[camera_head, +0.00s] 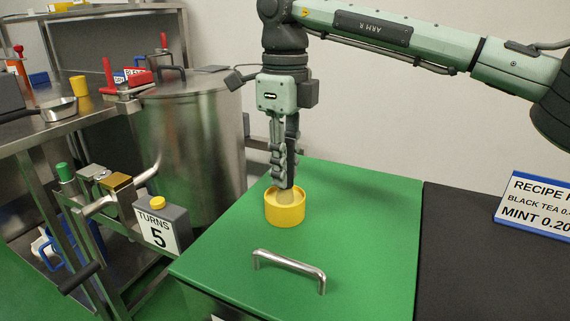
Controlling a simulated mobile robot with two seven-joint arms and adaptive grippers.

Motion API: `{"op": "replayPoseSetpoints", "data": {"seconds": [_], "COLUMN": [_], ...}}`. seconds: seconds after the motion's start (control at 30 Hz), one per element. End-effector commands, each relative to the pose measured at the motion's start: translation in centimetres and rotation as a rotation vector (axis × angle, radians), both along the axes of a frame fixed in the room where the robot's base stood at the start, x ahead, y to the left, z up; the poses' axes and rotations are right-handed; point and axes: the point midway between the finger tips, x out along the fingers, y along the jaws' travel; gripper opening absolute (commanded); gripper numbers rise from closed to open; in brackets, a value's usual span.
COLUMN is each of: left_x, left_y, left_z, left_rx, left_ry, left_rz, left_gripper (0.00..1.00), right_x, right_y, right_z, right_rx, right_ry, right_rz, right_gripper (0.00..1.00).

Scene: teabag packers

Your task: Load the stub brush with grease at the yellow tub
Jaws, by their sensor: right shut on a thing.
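The yellow tub (284,213) stands upright on the green top (362,226). My right gripper (285,183) points straight down over it, its fingertips at the tub's mouth. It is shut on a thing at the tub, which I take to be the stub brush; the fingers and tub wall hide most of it. A pale patch shows inside the tub's rim below the fingertips; I cannot tell whether it is grease or part of the brush. My left gripper is not in view.
A metal handle (290,266) rises from the green top in front of the tub. A large steel drum (195,145) stands behind left. A "TURNS 5" counter box (160,228) is at the left. A recipe sign (535,207) stands on the dark surface (460,265) at right.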

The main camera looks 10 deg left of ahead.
Motion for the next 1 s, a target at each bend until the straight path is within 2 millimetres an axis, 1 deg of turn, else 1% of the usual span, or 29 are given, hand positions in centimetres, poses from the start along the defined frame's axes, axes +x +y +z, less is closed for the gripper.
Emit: {"op": "replayPoseSetpoints", "data": {"seconds": [0.37, 0.47, 1.0], "left_x": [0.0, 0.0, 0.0], "left_y": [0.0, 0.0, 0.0], "left_z": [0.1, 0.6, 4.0], "left_rx": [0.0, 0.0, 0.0], "left_ry": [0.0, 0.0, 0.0], "left_rz": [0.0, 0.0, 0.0], "left_gripper": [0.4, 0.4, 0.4], "right_x": [-0.1, -0.1, 0.0], "right_y": [0.0, 0.0, 0.0], "right_z": [0.0, 0.6, 5.1], "right_rx": [-0.002, -0.001, -0.001], "right_ry": [0.003, 0.002, 0.001], "right_rz": [0.001, 0.001, 0.001], "right_gripper": [0.0, 0.0, 0.0]}}
